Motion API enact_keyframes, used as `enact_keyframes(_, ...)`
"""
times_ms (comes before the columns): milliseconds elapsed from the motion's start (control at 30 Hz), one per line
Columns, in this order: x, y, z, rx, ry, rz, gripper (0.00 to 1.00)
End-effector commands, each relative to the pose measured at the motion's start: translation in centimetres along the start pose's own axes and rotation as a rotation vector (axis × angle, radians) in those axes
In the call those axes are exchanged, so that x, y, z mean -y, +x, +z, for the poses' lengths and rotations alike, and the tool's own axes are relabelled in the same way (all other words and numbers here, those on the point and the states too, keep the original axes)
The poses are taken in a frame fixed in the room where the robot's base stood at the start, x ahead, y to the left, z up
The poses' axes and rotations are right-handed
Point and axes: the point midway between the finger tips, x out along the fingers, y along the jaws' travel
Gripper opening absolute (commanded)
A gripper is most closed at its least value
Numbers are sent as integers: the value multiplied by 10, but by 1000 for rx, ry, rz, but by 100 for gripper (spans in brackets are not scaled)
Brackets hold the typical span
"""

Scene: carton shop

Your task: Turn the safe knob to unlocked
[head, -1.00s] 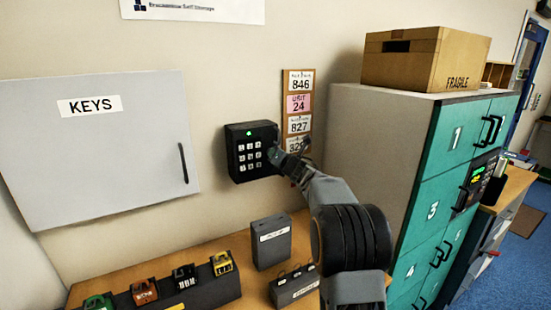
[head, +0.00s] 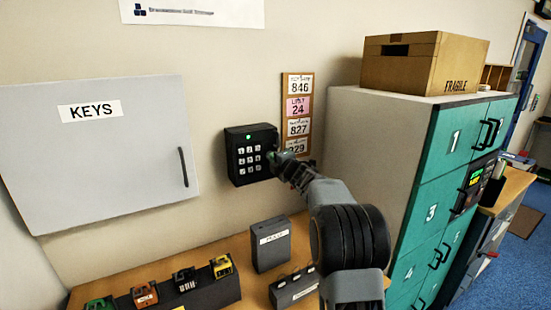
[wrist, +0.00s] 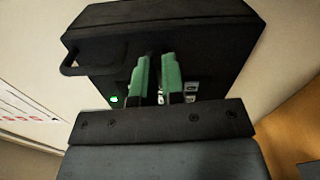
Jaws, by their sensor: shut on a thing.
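The safe is a small black box (head: 236,160) on the wall, with a white-keyed keypad and a lit green light on its front. My gripper (head: 274,156) is at the lower right of that front. In the wrist view the box (wrist: 200,45) fills the upper middle, with a black loop handle (wrist: 72,68) on the left. The two green fingers of my gripper (wrist: 155,75) are close together on a thin dark piece, which seems to be the knob. The fingers hide most of it, and I cannot read its setting.
A grey KEYS cabinet (head: 100,165) hangs on the left. A number board (head: 298,110) hangs just right of the safe. Teal lockers (head: 432,210) stand farther right, with a carton (head: 420,65) on top. Padlocks and grey boxes (head: 270,246) sit on the bench below.

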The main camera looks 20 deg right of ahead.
Motion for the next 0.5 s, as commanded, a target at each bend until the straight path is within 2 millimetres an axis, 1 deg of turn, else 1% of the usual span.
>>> enact_keyframes(200, 0, 0, 0, -1, 75, 0, 0)
enact_keyframes(500, 0, 0, 0, 0, 109, 0, 0)
